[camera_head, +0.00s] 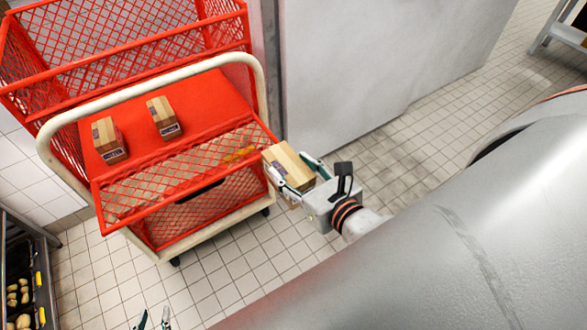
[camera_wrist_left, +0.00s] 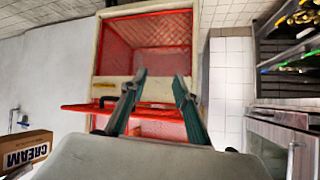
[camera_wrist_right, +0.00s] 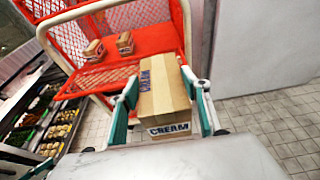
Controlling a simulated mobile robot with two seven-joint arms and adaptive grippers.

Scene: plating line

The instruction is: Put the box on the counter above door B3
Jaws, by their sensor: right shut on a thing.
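My right gripper (camera_head: 308,180) is shut on a brown cardboard box (camera_head: 285,165) and holds it in the air beside the red cart's front right corner. The box also shows at the left edge of the left wrist view (camera_wrist_left: 26,149). My left gripper (camera_head: 154,320) is at the bottom edge of the head view. Its fingers are apart and empty in the left wrist view (camera_wrist_left: 158,88). No door marked B3 can be read in any view.
The red mesh cart (camera_head: 235,95) holds two more boxes (camera_head: 108,138) (camera_head: 163,115) on its upper deck. A grey wall panel (camera_head: 370,60) stands behind. Food bins (camera_wrist_right: 55,130) are at the left. A steel cabinet front (camera_wrist_left: 285,135) shows right in the left wrist view. Tiled floor is open.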

